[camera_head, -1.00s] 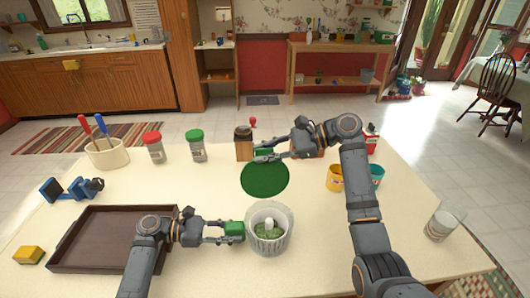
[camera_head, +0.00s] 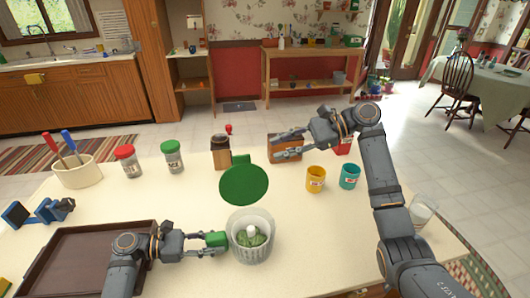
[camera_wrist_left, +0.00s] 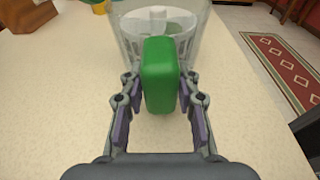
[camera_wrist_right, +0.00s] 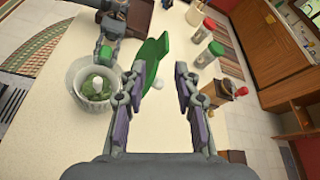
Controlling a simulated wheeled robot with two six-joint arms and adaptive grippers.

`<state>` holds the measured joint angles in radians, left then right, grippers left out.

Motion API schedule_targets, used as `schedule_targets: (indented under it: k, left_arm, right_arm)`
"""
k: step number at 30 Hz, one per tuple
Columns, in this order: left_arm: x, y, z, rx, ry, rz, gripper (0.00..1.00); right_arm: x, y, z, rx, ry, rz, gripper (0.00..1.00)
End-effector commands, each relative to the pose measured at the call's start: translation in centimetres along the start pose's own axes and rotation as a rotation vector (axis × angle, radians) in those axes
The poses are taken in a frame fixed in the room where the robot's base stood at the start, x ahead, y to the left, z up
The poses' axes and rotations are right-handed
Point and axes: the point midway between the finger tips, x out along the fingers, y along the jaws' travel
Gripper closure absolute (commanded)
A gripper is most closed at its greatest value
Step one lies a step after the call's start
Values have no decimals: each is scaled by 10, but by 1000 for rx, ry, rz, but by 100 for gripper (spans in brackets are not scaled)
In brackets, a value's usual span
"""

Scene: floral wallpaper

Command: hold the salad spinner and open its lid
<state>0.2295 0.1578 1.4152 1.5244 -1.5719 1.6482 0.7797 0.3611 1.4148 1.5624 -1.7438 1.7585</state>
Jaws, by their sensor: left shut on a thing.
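The salad spinner (camera_head: 252,248) is a clear bowl with a white basket of green leaves, upright near the table's front. Its green handle (camera_wrist_left: 160,75) is between my left gripper's fingers, which are shut on it from the left; my left gripper (camera_head: 212,241) is low beside the bowl. The round green lid (camera_head: 245,185) is off the bowl's mouth, tilted up at the far side with its tab on top. Whether its lower edge touches the bowl is unclear. My right gripper (camera_head: 283,145) is open and empty, right of and apart from the lid, also visible in its wrist view (camera_wrist_right: 160,78).
A brown tray (camera_head: 85,238) lies left. A utensil crock (camera_head: 78,173), two jars and a wooden grinder (camera_head: 220,153) stand along the back. A wooden box (camera_head: 286,149) is behind my right gripper. Yellow (camera_head: 315,180) and teal (camera_head: 349,177) cups stand right.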

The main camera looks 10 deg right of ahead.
Motion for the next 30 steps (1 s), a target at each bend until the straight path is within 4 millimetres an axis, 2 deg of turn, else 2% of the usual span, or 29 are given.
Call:
schedule_targets:
  k: [3,12,13,18,27,30]
  left_arm:
    - [0,0,0,0,0,1,99]
    - [0,0,0,0,0,1,99]
    - [0,0,0,0,0,1,67]
    - [0,0,0,0,0,1,44]
    - [-1,0,0,0,0,0,42]
    - [-8,0,-1,0,3,1,42]
  right_arm:
    - [-6,0,0,-1,1,-1,69]
    - [-6,0,0,-1,0,0,69]
    - [-6,0,0,-1,0,0,69]
    - [-6,0,0,-1,0,0,69]
    - [-6,0,0,-1,0,0,69]
    - [-6,0,0,-1,0,0,69]
